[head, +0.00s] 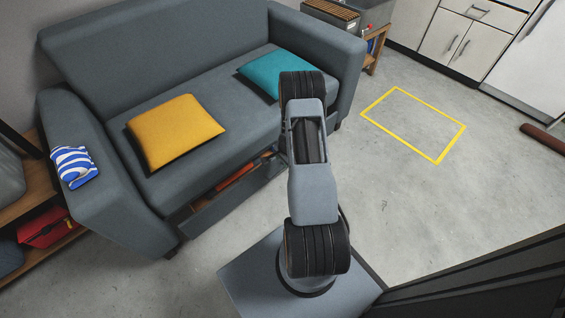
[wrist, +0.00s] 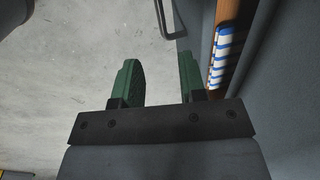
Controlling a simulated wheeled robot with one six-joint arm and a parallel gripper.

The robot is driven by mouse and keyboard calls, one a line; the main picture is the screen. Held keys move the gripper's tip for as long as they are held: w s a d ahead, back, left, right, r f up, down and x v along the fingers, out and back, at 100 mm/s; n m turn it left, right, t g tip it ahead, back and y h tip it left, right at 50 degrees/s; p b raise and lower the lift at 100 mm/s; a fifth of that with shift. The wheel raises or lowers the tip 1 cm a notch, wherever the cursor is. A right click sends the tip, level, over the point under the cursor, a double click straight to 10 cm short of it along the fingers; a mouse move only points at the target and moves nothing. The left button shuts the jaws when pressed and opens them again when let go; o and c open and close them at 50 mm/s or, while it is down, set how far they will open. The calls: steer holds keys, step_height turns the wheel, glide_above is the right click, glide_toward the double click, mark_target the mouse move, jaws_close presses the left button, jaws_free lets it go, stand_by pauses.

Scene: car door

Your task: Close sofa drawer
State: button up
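The grey sofa (head: 200,60) has a low drawer (head: 220,203) under its seat. The drawer is pulled out, and something orange-red shows inside its open top. My arm hides the drawer's right end in the head view. In the wrist view the drawer's grey front (wrist: 190,22) runs along the right of the bare floor, with a dark bar handle (wrist: 165,20) at the top. My gripper (wrist: 157,62) has its two green fingers apart with nothing between them. The right finger is close to the drawer front; I cannot tell if they touch. The gripper is hidden in the head view.
A yellow cushion (head: 175,130) and a teal cushion (head: 268,72) lie on the seat. A striped cloth (head: 74,166) lies on the left armrest. A wooden shelf with a red bag (head: 47,226) stands at left.

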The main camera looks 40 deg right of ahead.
steer(key=shift+s+r+p, duration=0.25)
steer(key=shift+r+p, duration=0.05)
steer(key=shift+r, duration=1)
